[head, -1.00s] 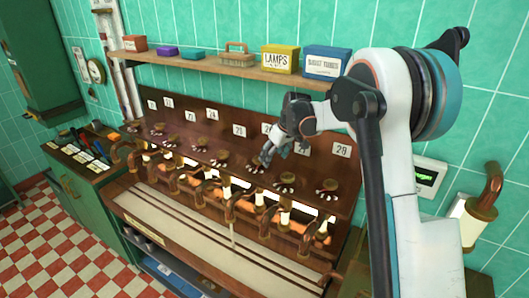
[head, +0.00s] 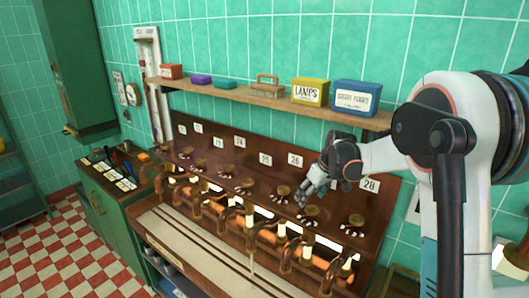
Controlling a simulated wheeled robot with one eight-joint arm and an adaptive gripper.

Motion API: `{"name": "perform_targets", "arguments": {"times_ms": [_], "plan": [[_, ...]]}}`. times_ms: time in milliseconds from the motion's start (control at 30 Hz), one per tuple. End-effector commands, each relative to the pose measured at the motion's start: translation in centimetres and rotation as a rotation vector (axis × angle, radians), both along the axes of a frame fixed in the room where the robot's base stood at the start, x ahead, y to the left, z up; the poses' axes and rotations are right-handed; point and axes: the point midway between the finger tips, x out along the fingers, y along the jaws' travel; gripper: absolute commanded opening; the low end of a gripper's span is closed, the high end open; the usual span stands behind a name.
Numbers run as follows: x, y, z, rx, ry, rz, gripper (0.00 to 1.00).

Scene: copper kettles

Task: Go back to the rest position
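My gripper (head: 306,194) is in the head view, at the right part of the sloped wooden panel, in front of the number plates. Its fingers point down and left, close to one of the brass knobs (head: 283,190) on the panel. I cannot tell whether it touches a knob. The fingers are small and dark, so whether they are open or shut is not clear. My white arm reaches in from the right edge.
A wooden shelf (head: 225,93) above the panel holds several boxes, including a yellow lamps box (head: 310,92) and a blue box (head: 357,98). Copper pipes (head: 267,232) line the panel's foot. A green cabinet (head: 110,200) stands left. The checkered floor (head: 60,250) is clear.

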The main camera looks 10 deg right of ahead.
Motion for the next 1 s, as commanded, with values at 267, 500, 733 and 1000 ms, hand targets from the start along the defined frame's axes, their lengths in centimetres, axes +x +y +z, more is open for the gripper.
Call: {"name": "perform_targets", "arguments": {"times_ms": [267, 500, 733, 1000], "plan": [[-4.3, 1.6, 2.4, -0.006, -0.018, -0.06, 0.64], [-9.7, 3.2, 4.5, -0.009, -0.043, -0.131, 0.64], [-15.2, 4.5, 5.3, -0.007, -0.072, -0.195, 0.64], [-21.9, 5.7, 4.7, 0.0, -0.108, -0.269, 0.64]]}}
